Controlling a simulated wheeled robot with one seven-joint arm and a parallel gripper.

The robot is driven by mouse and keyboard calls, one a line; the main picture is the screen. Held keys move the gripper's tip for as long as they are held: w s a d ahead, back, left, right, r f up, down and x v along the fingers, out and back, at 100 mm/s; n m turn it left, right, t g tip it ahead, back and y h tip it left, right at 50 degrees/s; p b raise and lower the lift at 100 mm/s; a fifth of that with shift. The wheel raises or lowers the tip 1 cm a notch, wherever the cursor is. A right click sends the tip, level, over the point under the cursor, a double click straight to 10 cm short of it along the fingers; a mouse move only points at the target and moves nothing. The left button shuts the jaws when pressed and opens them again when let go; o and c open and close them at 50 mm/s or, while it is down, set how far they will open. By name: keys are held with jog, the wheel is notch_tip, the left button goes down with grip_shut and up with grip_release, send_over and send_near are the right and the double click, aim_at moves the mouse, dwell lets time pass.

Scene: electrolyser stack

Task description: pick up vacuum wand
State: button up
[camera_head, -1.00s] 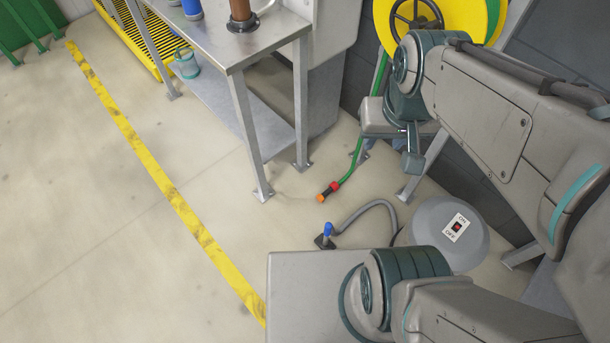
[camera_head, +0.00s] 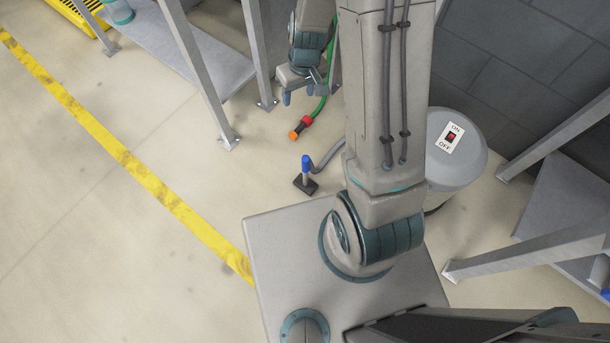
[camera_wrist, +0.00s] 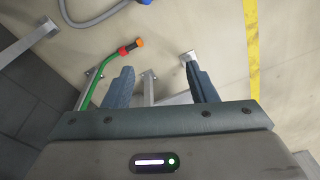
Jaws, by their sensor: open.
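The vacuum wand (camera_head: 306,171) stands on the floor beyond my base, with a blue grip above a dark flat foot. A grey hose runs from it towards the grey vacuum drum (camera_head: 458,150) with an ON/OFF switch; my arm hides part of the hose. In the wrist view only the wand's blue end (camera_wrist: 145,2) shows, cut off at the top edge, beside the grey hose (camera_wrist: 95,18). My gripper (camera_head: 303,97) is open and empty, beyond the wand in the head view, near the table legs. Its two fingers also show apart in the wrist view (camera_wrist: 160,85).
A green hose with a red and orange nozzle (camera_head: 301,127) lies between my gripper and the wand. A metal table (camera_head: 205,75) stands behind at left, a grey metal stand (camera_head: 575,205) at right. The floor left of the yellow line (camera_head: 120,150) is clear.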

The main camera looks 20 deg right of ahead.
aim_at(306, 156)
jog(key=shift+n+g+h, duration=0.5)
jog(key=shift+n, duration=0.2)
jog(key=f+b, duration=0.3)
jog(key=f, duration=0.8)
jog(key=d+f+b, duration=0.1)
jog(key=f+b, duration=0.3)
jog(key=f, duration=0.7)
jog(key=d+f+b, duration=0.1)
jog(key=f+b, duration=0.3)
jog(key=f, duration=0.7)
jog(key=shift+s+f, duration=0.1)
jog(key=shift+f, duration=0.3)
jog(key=shift+s+a+f+b, duration=0.2)
jog(key=shift+f+b, duration=0.7)
jog(key=shift+f, duration=0.7)
jog(key=shift+s+a+f+b, duration=0.15)
jog(key=shift+f+b, duration=0.75)
jog(key=shift+f, duration=0.7)
jog(key=shift+d+r, duration=0.1)
grip_shut()
